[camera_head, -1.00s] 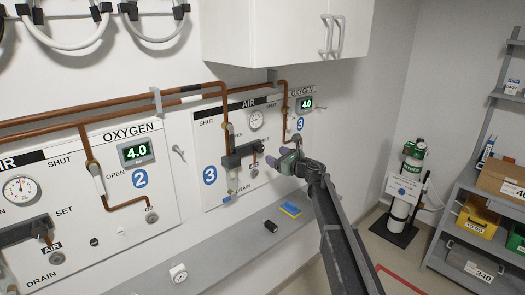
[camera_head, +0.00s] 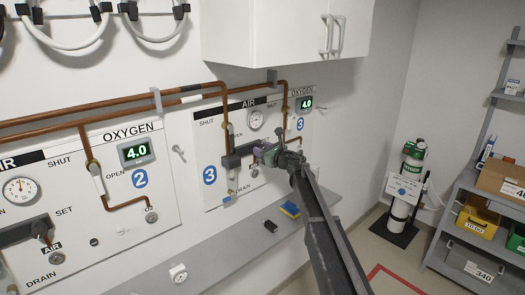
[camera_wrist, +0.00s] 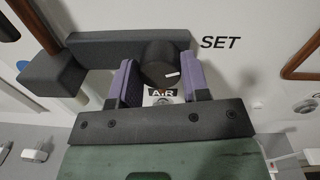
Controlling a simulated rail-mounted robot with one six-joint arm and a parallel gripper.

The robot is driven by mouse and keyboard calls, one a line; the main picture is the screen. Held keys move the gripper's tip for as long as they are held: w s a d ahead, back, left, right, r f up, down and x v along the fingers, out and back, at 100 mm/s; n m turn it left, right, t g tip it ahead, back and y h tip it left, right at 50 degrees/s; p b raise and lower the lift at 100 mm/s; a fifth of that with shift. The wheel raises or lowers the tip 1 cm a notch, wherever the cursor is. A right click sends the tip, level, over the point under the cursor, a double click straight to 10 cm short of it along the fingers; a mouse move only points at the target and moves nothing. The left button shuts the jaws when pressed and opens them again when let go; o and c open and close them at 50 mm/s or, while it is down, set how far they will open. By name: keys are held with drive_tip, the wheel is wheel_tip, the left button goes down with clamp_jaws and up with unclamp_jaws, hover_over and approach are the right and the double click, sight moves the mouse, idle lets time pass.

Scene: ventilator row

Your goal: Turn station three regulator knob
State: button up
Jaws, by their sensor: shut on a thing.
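The station three panel (camera_head: 215,128) is on the wall, marked with blue 3 discs. Its dark grey regulator body (camera_head: 231,160) shows in the head view and in the wrist view (camera_wrist: 115,48). The round black regulator knob (camera_wrist: 163,62) has a small white mark and sits by the word SET in the wrist view. My gripper (camera_head: 258,152) reaches the regulator from the right. In the wrist view my gripper (camera_wrist: 160,82) has its purple fingers on both sides of the knob, shut on it. In the head view my gripper hides the knob.
A round gauge (camera_head: 256,119) is above the regulator, and copper pipes (camera_head: 100,115) run along the wall. A grey ledge (camera_head: 215,246) below holds a blue and yellow sponge (camera_head: 290,209) and a small black block (camera_head: 270,226). An oxygen cylinder (camera_head: 405,185) stands at right.

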drive_tip(key=shift+m, duration=0.3)
drive_tip(key=m, duration=1.4)
drive_tip(key=m+t+b, duration=0.1)
drive_tip(key=m, duration=1.4)
drive_tip(key=shift+f+h, duration=0.2)
drive_tip(key=shift+h, duration=0.2)
drive_tip(key=shift+m, duration=0.3)
drive_tip(key=o, duration=0.9)
drive_tip(key=shift+s, duration=0.1)
